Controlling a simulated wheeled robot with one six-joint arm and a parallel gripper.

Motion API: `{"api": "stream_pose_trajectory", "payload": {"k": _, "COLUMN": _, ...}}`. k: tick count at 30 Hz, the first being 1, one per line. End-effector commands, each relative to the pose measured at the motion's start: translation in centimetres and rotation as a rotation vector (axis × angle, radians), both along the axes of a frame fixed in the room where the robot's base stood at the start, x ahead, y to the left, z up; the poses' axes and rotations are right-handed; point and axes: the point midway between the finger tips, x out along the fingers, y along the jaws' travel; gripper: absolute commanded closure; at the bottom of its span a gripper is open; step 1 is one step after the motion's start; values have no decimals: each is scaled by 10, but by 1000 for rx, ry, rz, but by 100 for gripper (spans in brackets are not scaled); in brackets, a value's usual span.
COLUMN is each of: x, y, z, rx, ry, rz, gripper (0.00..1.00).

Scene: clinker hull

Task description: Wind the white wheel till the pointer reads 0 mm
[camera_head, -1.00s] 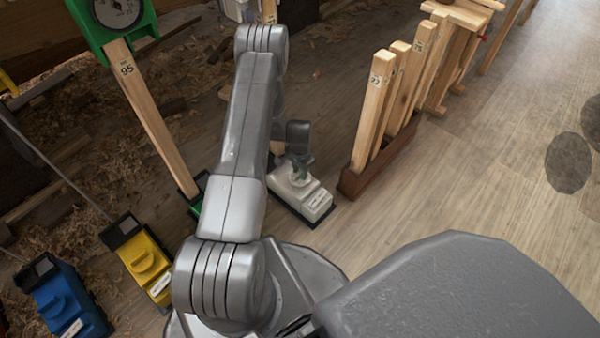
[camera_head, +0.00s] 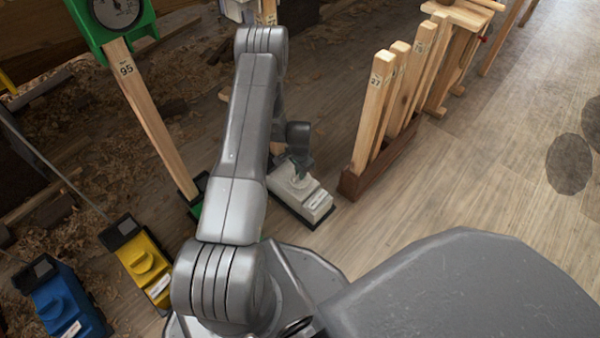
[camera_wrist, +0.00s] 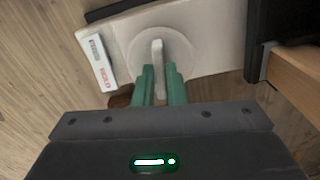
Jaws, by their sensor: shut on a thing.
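The white wheel (camera_wrist: 143,44) is a round disc with a raised bar across it, on top of a white block (camera_wrist: 211,40). In the wrist view my gripper (camera_wrist: 158,70) has its green fingers shut on the wheel's bar. In the head view the white block (camera_head: 312,203) stands on the floor beyond my arm, and my gripper (camera_head: 298,170) is down at its top, partly hidden. A green-framed dial (camera_head: 115,12) with a pointer is cut off at the top left. The white unit's own gauge (camera_head: 238,9) is mostly out of frame, so its reading is not seen.
A yellow block (camera_head: 146,262) and a blue block (camera_head: 65,302) stand at the lower left. A wooden post marked 95 (camera_head: 148,115) rises from a green base. Numbered wooden sticks stand in a brown rack (camera_head: 352,183) close to the right of the white block.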

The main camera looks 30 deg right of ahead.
Motion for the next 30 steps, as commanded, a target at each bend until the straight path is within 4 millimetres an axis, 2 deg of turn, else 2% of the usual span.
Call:
{"api": "stream_pose_trajectory", "payload": {"k": 21, "x": 0, "y": 0, "z": -1, "rx": 0, "ry": 0, "rz": -630, "gripper": 100}}
{"api": "stream_pose_trajectory", "payload": {"k": 30, "x": 0, "y": 0, "z": 0, "rx": 0, "ry": 0, "rz": -836, "gripper": 100}}
